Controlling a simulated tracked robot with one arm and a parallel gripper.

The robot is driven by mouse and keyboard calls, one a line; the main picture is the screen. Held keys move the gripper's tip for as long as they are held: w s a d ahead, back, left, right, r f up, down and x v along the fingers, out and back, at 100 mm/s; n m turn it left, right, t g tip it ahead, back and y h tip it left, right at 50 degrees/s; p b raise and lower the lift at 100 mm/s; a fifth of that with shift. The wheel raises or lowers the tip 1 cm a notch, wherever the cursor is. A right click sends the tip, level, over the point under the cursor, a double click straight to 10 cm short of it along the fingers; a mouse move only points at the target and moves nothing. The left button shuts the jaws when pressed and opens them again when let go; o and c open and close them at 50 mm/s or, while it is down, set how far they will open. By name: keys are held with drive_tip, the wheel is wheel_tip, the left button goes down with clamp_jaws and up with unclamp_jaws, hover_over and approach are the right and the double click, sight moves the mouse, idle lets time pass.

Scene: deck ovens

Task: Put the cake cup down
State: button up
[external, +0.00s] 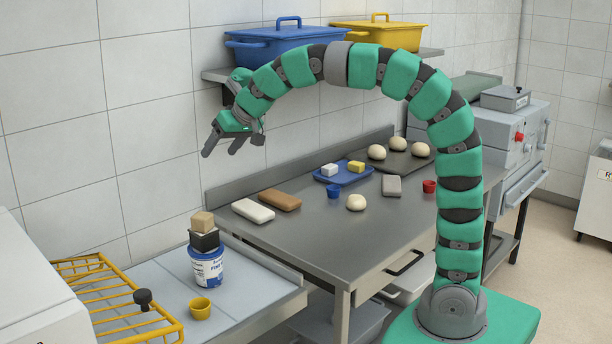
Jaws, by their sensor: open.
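Three small cups show in the external view. A yellow cup (200,308) stands upright on the lower pale counter at the front left. A blue cup (333,191) stands on the steel table near a blue tray. A red cup (429,186) stands at the table's right side. I cannot tell which one is the cake cup. My gripper (233,146) is open, with nothing seen between its fingers. It hangs high in front of the tiled wall, above the table's left end and well apart from all the cups.
A yellow wire rack (118,308) is at left. The steel table (300,239) holds loaves, dough balls and a blue tray (344,180). A shelf carries lidded pots (283,42).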

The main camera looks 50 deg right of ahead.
drive_tip(key=s+d+r+t+h, duration=0.1)
drive_tip(key=s+d+r+t, duration=0.3)
drive_tip(key=d+r, duration=0.7)
drive_tip(key=s+d+r+t+h, duration=0.1)
drive_tip(key=s+d+r+t, duration=0.3)
drive_tip(key=d+r, duration=0.8)
wheel_tip(320, 180, up, 4)
drive_tip(key=shift+s+d+f, duration=0.15)
drive_tip(key=shift+s+f, duration=0.05)
drive_tip(key=shift+s, duration=0.2)
